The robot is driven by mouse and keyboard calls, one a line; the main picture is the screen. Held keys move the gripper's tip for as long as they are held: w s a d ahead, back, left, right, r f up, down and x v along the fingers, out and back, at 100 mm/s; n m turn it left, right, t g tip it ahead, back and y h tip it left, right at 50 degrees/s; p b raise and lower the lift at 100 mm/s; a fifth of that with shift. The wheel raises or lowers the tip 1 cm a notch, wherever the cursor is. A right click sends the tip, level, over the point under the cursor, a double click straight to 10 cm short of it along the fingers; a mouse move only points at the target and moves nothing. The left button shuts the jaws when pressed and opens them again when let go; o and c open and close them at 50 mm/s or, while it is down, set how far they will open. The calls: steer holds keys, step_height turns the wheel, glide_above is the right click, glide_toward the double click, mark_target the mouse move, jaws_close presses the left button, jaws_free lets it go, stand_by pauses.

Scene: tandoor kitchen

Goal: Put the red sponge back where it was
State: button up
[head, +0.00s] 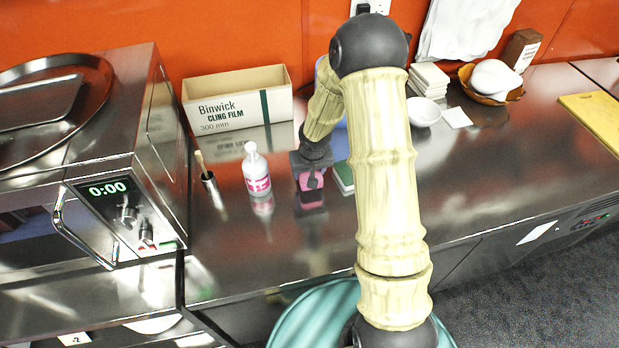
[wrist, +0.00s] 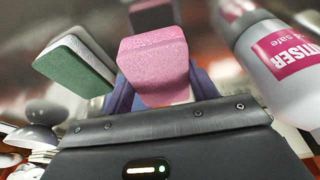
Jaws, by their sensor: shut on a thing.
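The red sponge looks pink in these pictures. It is a block between my fingers in the wrist view (wrist: 155,62) and also shows in the head view (head: 312,181) at the middle of the steel counter (head: 240,262). My gripper (head: 311,178) is shut on it, pointing down, with the fingers on either side of the sponge in the wrist view. A reflection shows just below the sponge; I cannot tell whether it touches the counter. A green and white sponge (head: 343,178) lies just to the right of my gripper and is to the left in the wrist view (wrist: 76,66).
A white and pink sanitiser bottle (head: 257,172) stands close to the left of my gripper. A cling film box (head: 238,98) stands behind. The counter in front is clear. White bowls (head: 423,112) sit at the right.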

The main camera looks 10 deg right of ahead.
step_height(320, 180, down, 3)
steer(key=shift+f, duration=0.15)
steer(key=o, duration=1)
steer(key=shift+c, duration=0.2)
steer(key=v, duration=1.2)
steer(key=shift+w, duration=0.1)
steer(key=s+r, duration=0.4)
steer(key=s, duration=0.4)
steer(key=s+r, duration=0.4)
steer(key=s, duration=0.5)
steer(key=shift+g, duration=0.3)
